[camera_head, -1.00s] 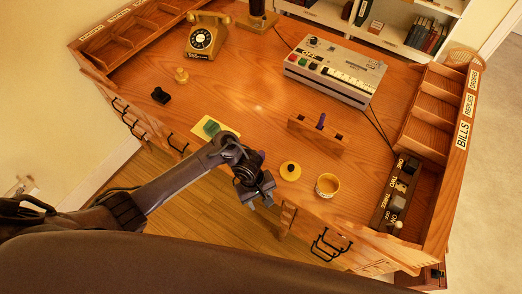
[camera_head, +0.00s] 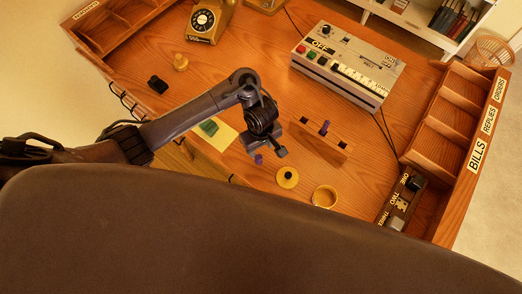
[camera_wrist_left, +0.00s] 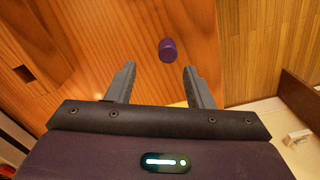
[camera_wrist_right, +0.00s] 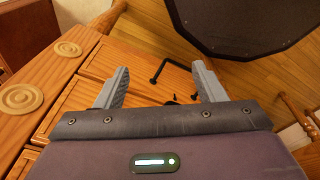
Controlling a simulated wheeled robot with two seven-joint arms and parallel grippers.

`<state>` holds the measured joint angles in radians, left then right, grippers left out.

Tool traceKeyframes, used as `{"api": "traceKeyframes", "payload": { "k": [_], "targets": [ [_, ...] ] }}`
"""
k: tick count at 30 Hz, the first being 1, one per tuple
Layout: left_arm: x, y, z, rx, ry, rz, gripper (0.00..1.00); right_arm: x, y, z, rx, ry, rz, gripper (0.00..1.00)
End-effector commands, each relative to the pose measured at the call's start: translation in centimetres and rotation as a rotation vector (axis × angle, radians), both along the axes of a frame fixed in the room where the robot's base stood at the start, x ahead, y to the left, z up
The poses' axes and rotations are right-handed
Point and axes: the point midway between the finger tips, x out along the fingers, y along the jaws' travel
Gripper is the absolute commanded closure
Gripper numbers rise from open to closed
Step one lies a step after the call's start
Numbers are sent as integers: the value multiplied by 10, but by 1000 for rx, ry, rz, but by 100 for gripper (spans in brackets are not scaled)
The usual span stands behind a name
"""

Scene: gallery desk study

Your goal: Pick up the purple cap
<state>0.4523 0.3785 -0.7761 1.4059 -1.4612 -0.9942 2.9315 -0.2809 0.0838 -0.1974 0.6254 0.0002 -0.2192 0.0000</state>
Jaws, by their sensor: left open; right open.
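The purple cap (camera_head: 258,159) is a small dark purple cylinder on the desk near its front edge. In the left wrist view the cap (camera_wrist_left: 168,49) shows beyond the fingertips, roughly between their lines and nearer the right finger. My left gripper (camera_head: 268,150) is over the desk close to the cap, open and empty; its two fingers (camera_wrist_left: 158,75) stand apart and do not touch the cap. My right gripper (camera_wrist_right: 160,78) is open and empty, facing the desk's drawer fronts; it is not seen in the head view.
A yellow disc with a dark knob (camera_head: 287,177) and a yellow ring-shaped dish (camera_head: 325,196) lie right of the cap. A wooden block (camera_head: 318,139) with a purple-blue piece stands behind. A green block (camera_head: 209,127) on a yellow sheet lies left, beside my arm.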

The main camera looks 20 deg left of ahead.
Motion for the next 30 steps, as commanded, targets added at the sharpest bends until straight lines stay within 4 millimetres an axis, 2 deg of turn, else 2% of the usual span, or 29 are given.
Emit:
{"api": "traceKeyframes", "payload": {
  "k": [1, 6, 10, 16, 21, 24, 30],
  "targets": [
    [-1, 0, -12, -1, 2, 0, 53, -4, 1, -12, 2, 6, 0, 36],
    [-2, 1, -25, 1, 2, -1, 53, -26, 6, -24, 7, 35, 2, 36],
    [-4, 5, -44, 1, 4, 1, 53, -37, 8, -32, 8, 51, 3, 36],
    [-4, 6, -67, 0, 1, 0, 53, -25, 8, -39, 8, 36, 3, 36],
    [-4, 5, -69, -1, 1, -2, 53, -10, 8, -37, 9, 12, 2, 36],
    [-4, 5, -68, -1, 1, -2, 53, -10, 5, -37, 7, 12, 1, 36],
    [-4, 5, -68, -1, 1, -2, 78, -16, 1, -38, 1, 20, 0, 36]
  ]
}}
